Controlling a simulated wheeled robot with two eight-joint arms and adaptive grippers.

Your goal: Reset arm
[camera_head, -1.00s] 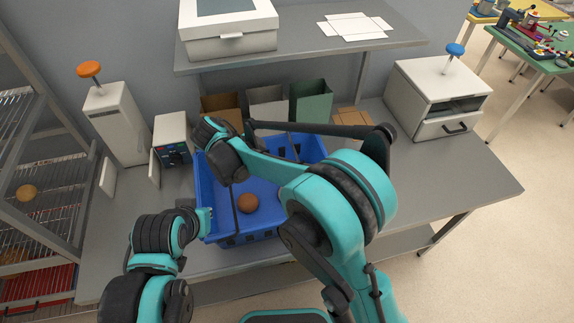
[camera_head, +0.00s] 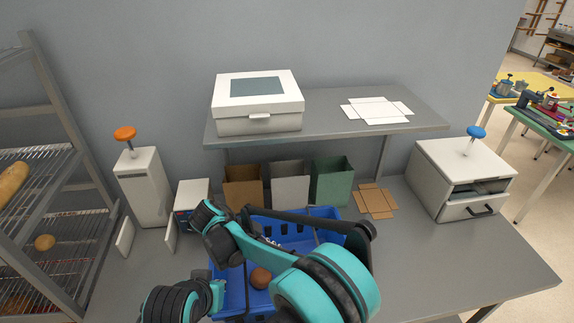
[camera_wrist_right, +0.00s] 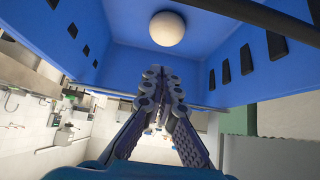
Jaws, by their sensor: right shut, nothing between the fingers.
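My right arm (camera_head: 325,285) reaches over the blue crate (camera_head: 229,293) on the grey table and hides much of it. In the right wrist view my right gripper (camera_wrist_right: 163,84) is shut and empty, its fingertips together in front of the blue crate wall (camera_wrist_right: 120,72). A pale round object (camera_wrist_right: 167,28) shows beyond the fingertips, apart from them. In the head view a brown round bun (camera_head: 261,278) lies in the crate. My left arm (camera_head: 172,303) is at the bottom left, beside the crate; its gripper is not visible.
Behind the crate stand a brown box (camera_head: 243,188), a white box (camera_head: 290,186) and a green box (camera_head: 332,182). A shelf (camera_head: 330,128) hangs above them. A white drawer unit (camera_head: 450,180) stands right, a wire rack (camera_head: 60,215) left. The table's right front is clear.

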